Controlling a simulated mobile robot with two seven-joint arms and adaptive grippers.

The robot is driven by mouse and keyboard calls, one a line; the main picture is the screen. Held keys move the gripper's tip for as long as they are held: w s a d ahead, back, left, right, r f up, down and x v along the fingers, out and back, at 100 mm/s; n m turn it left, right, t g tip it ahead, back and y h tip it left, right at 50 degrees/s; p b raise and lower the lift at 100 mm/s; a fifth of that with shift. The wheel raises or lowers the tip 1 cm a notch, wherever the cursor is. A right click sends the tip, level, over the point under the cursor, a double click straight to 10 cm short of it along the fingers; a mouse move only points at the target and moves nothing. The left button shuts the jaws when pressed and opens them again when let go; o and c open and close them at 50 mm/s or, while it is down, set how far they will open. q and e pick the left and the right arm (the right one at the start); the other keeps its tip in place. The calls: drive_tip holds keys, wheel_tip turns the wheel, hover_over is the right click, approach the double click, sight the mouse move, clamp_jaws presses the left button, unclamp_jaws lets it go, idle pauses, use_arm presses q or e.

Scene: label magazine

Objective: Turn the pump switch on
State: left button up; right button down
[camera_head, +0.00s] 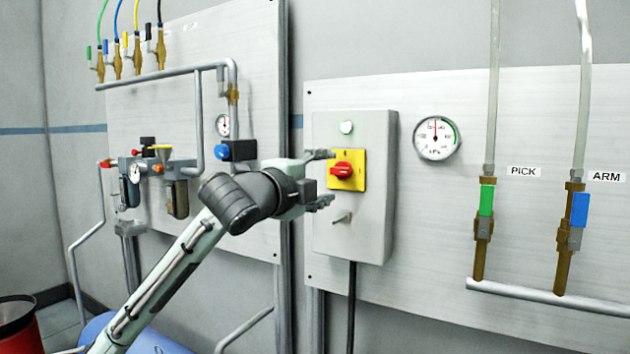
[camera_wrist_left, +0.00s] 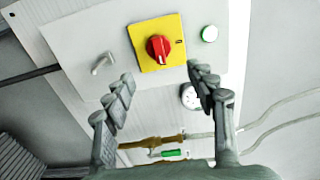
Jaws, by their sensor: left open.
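The grey control box (camera_head: 374,225) carries a red rotary knob (camera_head: 342,170) on a yellow plate (camera_head: 358,183). The knob's grip lies roughly level in the head view. In the left wrist view, the knob (camera_wrist_left: 158,46) shows a white mark at its lower end. My left gripper (camera_head: 326,178) is open in front of the plate, with one finger above and one below the knob in the head view. In the left wrist view, the left gripper (camera_wrist_left: 160,74) is empty, and its fingertips appear below the knob, seemingly apart from it. My right gripper is not in view.
A small metal toggle (camera_head: 343,217) sits below the plate and a pale green lamp (camera_head: 347,127) above it. A pressure gauge (camera_head: 437,138) is to the right, then green (camera_head: 486,201) and blue (camera_head: 579,210) valve handles. Pipes and valves fill the left panel (camera_head: 256,60).

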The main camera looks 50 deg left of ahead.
use_arm(q)
drive_tip(key=v, duration=0.4)
drive_tip(key=shift+w, duration=0.1)
idle(0.4)
wheel_tip(320, 180, down, 38)
drive_tip(key=w+n+g+h, duration=0.1)
drive_tip(key=n+g+h, duration=0.1)
drive_tip(key=n+g, duration=0.6)
drive_tip(key=s+d+f+n+g, duration=0.1)
drive_tip(key=s+d+f+g, duration=0.1)
drive_tip(key=s+d+f, duration=0.3)
drive_tip(key=s+d+f+n+g+h, duration=0.1)
drive_tip(key=s+d+f, duration=0.5)
drive_tip(key=f, duration=0.7)
drive_tip(key=s+d+f+n+g+h, duration=0.1)
drive_tip(key=s+d+f+n+g, duration=0.2)
drive_tip(key=s+d+f, duration=0.2)
wheel_tip(320, 180, down, 4)
drive_tip(key=shift+s+d+f, duration=0.2)
drive_tip(key=shift+s+d, duration=0.05)
drive_tip(key=shift+d, duration=1)
